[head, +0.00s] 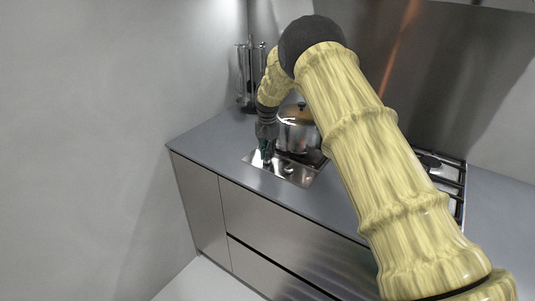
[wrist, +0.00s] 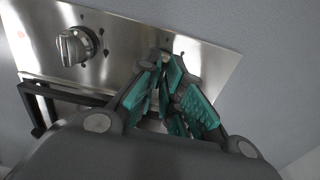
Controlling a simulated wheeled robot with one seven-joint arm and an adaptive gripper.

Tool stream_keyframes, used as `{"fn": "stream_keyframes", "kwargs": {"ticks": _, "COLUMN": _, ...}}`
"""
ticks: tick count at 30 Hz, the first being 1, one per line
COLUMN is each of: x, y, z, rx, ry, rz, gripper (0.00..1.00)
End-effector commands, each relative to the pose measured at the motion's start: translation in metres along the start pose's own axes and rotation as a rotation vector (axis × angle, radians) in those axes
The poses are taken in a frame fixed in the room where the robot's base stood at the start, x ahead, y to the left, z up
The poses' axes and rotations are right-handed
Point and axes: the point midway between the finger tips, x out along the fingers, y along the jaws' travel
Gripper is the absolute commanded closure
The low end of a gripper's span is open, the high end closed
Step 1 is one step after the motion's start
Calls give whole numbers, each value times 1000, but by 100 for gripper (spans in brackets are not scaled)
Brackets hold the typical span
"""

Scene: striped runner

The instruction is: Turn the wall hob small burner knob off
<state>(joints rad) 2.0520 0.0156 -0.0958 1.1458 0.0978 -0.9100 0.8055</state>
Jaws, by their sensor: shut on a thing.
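The wall hob is a shiny steel plate (head: 299,180) set in the grey counter; its front part also fills the upper wrist view (wrist: 120,32). One round steel knob (wrist: 76,45) stands free on the plate at the left of the wrist view. My gripper (wrist: 162,85), with teal finger pads, is down at the plate to the right of that knob. Its fingers are closed together around a second knob, which they almost wholly hide; I take it for the small burner knob. Its turn angle cannot be seen. In the head view my gripper (head: 266,153) is at the plate's left part.
A steel pot with a lid (head: 297,133) stands on the hob just behind my gripper. A rack of hanging utensils (head: 247,75) is at the counter's back left corner. A second hob with black grates (head: 447,178) is to the right. The counter's left front is clear.

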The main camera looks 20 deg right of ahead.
Motion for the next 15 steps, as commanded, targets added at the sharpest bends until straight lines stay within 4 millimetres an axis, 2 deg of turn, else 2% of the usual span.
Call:
{"fn": "stream_keyframes", "kwargs": {"ticks": 6, "x": 0, "y": 0, "z": 1, "rx": 0, "ry": -2, "rz": 1, "gripper": 100}}
{"fn": "stream_keyframes", "kwargs": {"ticks": 7, "x": 0, "y": 0, "z": 1, "rx": 0, "ry": -2, "rz": 1, "gripper": 88}}
{"fn": "stream_keyframes", "kwargs": {"ticks": 10, "x": 0, "y": 0, "z": 1, "rx": 0, "ry": -2, "rz": 1, "gripper": 70}}
{"fn": "stream_keyframes", "kwargs": {"ticks": 15, "x": 0, "y": 0, "z": 0, "rx": 0, "ry": -1, "rz": 0, "gripper": 70}}
